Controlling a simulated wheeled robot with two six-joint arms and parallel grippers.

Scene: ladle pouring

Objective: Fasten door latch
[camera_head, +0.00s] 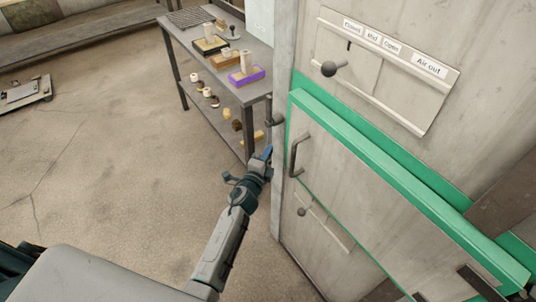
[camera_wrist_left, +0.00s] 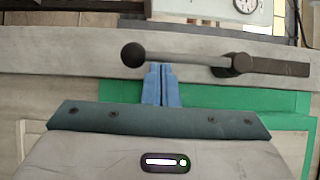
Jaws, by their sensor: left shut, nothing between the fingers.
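The door (camera_head: 350,190) is a pale panel with a green frame and a dark bar handle (camera_head: 297,155). It looks closed or nearly closed; I cannot tell exactly. The latch (camera_head: 275,121) is a dark lever on the post beside the door's left edge. In the left wrist view the latch lever (camera_wrist_left: 185,58) lies roughly level, with a ball knob at its left end and a pivot block at its right. My left gripper (camera_head: 267,153) is shut and empty. Its blue fingertips (camera_wrist_left: 160,70) are just below the lever in that view; contact is unclear. My right gripper is not in view.
A metal table (camera_head: 185,50) with several small items on its top and lower shelf stands behind the latch. A panel (camera_head: 385,65) with labels and a knob is above the door. A smaller knob (camera_head: 301,211) is below the handle.

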